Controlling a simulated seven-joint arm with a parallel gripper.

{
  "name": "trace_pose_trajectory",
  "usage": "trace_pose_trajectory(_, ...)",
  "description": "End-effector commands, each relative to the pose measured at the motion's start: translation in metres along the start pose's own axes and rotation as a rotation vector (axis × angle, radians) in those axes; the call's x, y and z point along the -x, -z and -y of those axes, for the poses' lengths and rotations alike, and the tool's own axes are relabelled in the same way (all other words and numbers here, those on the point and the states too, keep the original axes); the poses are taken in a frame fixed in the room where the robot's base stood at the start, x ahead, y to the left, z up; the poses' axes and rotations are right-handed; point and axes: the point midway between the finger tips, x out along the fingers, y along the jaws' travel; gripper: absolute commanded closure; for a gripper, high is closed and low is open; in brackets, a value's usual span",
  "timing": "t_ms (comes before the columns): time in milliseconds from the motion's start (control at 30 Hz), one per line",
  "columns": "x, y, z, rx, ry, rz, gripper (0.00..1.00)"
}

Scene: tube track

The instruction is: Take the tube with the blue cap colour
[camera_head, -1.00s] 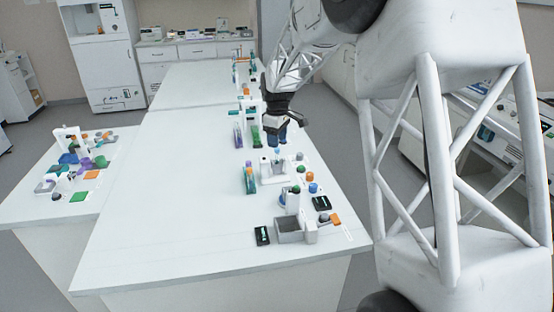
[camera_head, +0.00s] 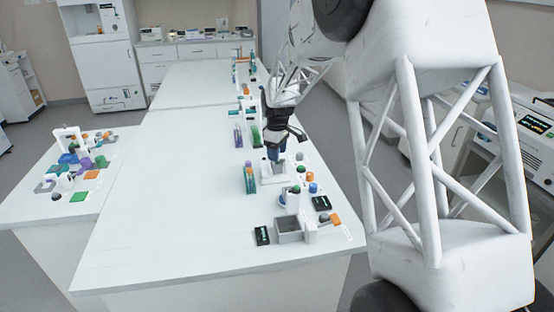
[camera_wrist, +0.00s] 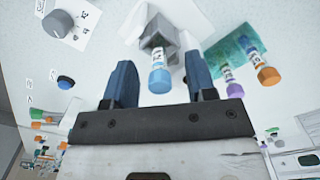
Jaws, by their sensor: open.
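The tube with the light blue cap (camera_wrist: 159,80) stands in a grey holder (camera_wrist: 158,42) in the wrist view. My gripper (camera_wrist: 158,64) is open, with one dark blue finger on each side of the tube and a visible gap to both. In the head view my gripper (camera_head: 273,153) is low over the white stand (camera_head: 275,178), and the tube is hidden behind its fingers. A tube with a purple cap (camera_wrist: 235,90) and one with an orange cap (camera_wrist: 268,75) stand in a teal rack (camera_wrist: 228,50) to the right in the wrist view.
Several racks, knobs and buttons stand along the right side of the white table (camera_head: 180,200). A grey open box (camera_head: 289,231) and a dark panel (camera_head: 262,236) are near the front. The table's left half is clear. A side table (camera_head: 40,208) holds coloured parts.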

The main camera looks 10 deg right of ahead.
Motion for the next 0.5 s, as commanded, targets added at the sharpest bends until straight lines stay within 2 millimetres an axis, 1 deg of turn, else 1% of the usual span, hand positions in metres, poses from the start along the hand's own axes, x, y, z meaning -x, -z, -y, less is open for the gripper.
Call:
trace_pose_trajectory(367, 0.0005, 0.0000, -0.0001, 0.000, 0.000, 0.000, 0.49)
trace_pose_trajectory(467, 0.0005, 0.0000, -0.0001, 0.000, 0.000, 0.000, 0.62)
trace_pose_trajectory(500, 0.0005, 0.0000, -0.0001, 0.000, 0.000, 0.000, 0.69)
